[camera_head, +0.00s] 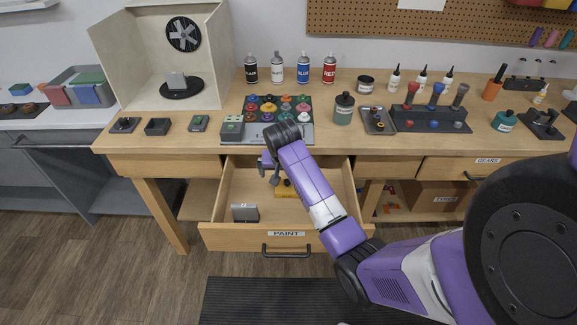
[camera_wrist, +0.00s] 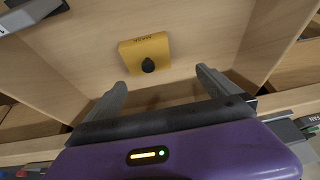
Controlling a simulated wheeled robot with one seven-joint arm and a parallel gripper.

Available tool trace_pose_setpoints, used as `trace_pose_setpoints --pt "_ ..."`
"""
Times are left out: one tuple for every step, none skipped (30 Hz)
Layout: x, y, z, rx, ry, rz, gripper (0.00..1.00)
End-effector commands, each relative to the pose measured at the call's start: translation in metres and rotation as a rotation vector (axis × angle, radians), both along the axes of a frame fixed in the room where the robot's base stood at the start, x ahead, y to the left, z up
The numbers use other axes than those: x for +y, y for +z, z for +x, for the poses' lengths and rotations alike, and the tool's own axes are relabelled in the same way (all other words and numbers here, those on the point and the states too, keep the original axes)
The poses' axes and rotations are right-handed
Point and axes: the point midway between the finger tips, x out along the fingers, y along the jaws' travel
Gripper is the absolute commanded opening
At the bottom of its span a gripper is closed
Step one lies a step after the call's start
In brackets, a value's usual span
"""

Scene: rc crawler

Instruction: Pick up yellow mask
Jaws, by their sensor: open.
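The yellow mask (camera_wrist: 146,52) is a flat yellow piece with a dark oval knob on it, lying on the floor of the open drawer. In the head view the yellow mask (camera_head: 285,190) shows only partly, behind my arm. My gripper (camera_wrist: 160,88) is open and empty, its two grey fingers apart. The mask lies beyond the fingertips in the wrist view, roughly between them and apart from them. In the head view my gripper (camera_head: 270,168) is over the drawer, partly hidden by my own arm.
The open drawer (camera_head: 285,240), labelled PAINT, has wooden walls around the mask. A grey block (camera_head: 245,212) stands at its front left. The workbench (camera_head: 210,152) above holds a paint palette (camera_head: 268,105), spray cans, bottles and a tool rack (camera_head: 430,118).

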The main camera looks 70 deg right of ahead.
Motion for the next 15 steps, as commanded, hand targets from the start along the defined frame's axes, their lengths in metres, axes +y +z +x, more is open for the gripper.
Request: trace_pose_setpoints --pt "-0.002 0.003 -0.007 0.018 -0.011 0.009 1.0" --pt "-0.003 0.001 -0.01 0.025 -0.015 0.012 1.0" --pt "-0.004 -0.002 -0.012 0.033 -0.019 0.015 1.0" --pt "-0.005 -0.004 -0.013 0.037 -0.021 0.017 1.0" --pt "-0.006 -0.007 -0.014 0.039 -0.022 0.018 1.0" --pt "-0.008 -0.011 -0.013 0.039 -0.023 0.018 1.0" --pt "-0.009 -0.015 -0.013 0.04 -0.023 0.019 1.0" --pt "-0.011 -0.018 -0.013 0.039 -0.023 0.018 1.0" --pt "-0.012 -0.022 -0.012 0.038 -0.023 0.018 1.0" --pt "-0.013 -0.024 -0.012 0.038 -0.023 0.018 1.0" --pt "-0.014 -0.026 -0.011 0.039 -0.022 0.018 1.0" --pt "-0.015 -0.029 -0.011 0.038 -0.022 0.017 1.0" --pt "-0.016 -0.032 -0.011 0.039 -0.022 0.018 1.0" --pt "-0.017 -0.035 -0.011 0.038 -0.023 0.018 1.0" --pt "-0.018 -0.04 -0.011 0.039 -0.023 0.017 1.0"
